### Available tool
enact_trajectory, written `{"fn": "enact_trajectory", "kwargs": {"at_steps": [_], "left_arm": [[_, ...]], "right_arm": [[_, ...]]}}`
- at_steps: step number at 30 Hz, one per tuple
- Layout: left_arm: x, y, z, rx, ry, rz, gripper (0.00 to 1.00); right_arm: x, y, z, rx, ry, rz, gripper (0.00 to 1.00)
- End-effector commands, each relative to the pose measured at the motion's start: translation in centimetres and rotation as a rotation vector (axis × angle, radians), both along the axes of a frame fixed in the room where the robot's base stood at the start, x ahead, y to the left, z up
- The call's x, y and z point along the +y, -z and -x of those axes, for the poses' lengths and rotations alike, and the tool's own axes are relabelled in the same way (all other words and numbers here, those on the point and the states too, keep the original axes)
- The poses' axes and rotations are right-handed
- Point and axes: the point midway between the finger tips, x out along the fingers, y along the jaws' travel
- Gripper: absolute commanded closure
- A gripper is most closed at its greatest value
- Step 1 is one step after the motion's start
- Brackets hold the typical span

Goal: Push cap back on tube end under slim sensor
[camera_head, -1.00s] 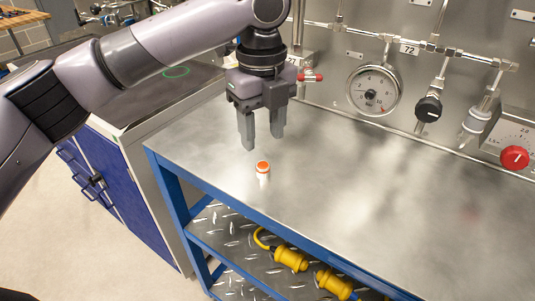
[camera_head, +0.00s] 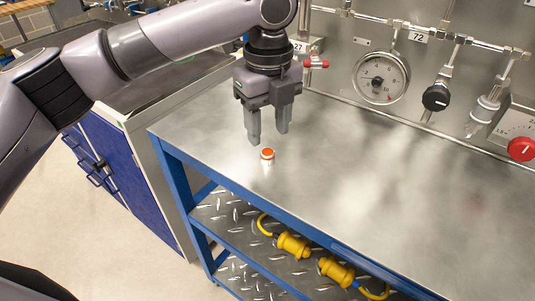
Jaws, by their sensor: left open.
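A small cap (camera_head: 267,154) with an orange-red top and a pale lower part sits upright on the steel bench top (camera_head: 350,190), near its left front edge. My left gripper (camera_head: 268,136) points down just above the cap. Its two grey fingers are apart, with nothing between them. A slim grey cylindrical fitting (camera_head: 483,110) on the pipework at the right may be the sensor. I cannot make out an uncapped tube end under it. My right gripper is not in view.
A round gauge (camera_head: 381,78), a black knob (camera_head: 436,97) and a red knob (camera_head: 521,149) line the back panel. Yellow connectors (camera_head: 293,245) lie on the lower shelf. A blue cabinet (camera_head: 122,185) stands at the left. The middle of the bench top is clear.

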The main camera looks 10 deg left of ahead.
Motion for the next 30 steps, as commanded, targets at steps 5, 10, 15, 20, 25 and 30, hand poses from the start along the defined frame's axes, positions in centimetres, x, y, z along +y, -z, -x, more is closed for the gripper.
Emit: {"fn": "enact_trajectory", "kwargs": {"at_steps": [5, 10, 15, 20, 25, 30], "left_arm": [[-0.2, 2.7, 0.2, 0.004, 0.001, -0.003, 0.51], [-0.3, 4.6, 0.3, 0.003, 0.001, -0.001, 0.51], [-0.3, 5.0, 0.3, 0.001, 0.001, 0.000, 0.51], [-0.3, 5.0, 0.2, 0.002, 0.001, -0.001, 0.51], [-0.3, 4.9, 0.2, 0.001, 0.001, 0.000, 0.84], [-0.3, 4.9, 0.2, 0.001, 0.001, 0.000, 0.99]], "right_arm": [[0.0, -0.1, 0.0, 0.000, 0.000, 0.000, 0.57], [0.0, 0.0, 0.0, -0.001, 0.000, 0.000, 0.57], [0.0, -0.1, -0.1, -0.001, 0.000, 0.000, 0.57], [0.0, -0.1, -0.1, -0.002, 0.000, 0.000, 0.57], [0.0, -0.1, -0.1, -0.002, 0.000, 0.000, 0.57], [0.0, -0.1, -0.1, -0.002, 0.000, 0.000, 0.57]]}}
